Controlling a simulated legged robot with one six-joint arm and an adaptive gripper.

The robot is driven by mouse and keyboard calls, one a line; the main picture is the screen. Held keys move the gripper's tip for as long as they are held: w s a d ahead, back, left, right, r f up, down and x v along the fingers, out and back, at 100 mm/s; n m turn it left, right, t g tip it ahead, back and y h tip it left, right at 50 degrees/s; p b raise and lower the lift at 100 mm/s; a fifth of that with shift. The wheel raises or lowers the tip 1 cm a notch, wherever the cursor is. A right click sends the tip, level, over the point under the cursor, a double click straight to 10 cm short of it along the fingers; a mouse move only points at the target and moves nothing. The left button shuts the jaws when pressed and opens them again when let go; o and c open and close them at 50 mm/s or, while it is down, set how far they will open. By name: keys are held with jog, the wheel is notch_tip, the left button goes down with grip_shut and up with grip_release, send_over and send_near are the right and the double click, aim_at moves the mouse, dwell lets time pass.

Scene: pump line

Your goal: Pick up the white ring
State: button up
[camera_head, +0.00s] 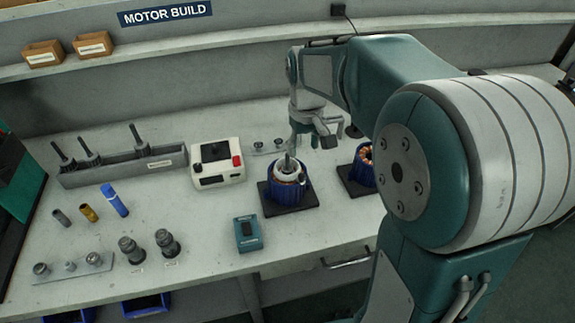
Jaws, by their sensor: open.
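A blue motor housing (286,191) stands upright on a black square base on the bench. A whitish ring (287,171) shows at its top, around a grey upright shaft. It is small here, and I cannot tell whether it is loose or part of the motor. My gripper (309,143) is open above and slightly right of this motor, with its fingers pointing down. It looks empty. One finger overlaps the space just over the shaft in the picture, and I cannot tell the gap between them.
A second motor (361,171) with copper windings stands at right, partly hidden by my arm. A white control box (217,163), a teal device (248,233) and a grey tool rack (121,166) stand left.

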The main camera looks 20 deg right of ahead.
jog(key=w+f, duration=0.1)
send_over(301, 174)
jog(key=f, duration=0.5)
jog(key=shift+s+a+f, duration=0.1)
jog(key=shift+s+f, duration=0.15)
jog(key=shift+s, duration=0.05)
jog(key=shift+w+f, duration=0.15)
jog(key=shift+f, duration=1.2)
jog(key=shift+w+f, duration=0.1)
jog(key=shift+f, duration=1.2)
grip_shut()
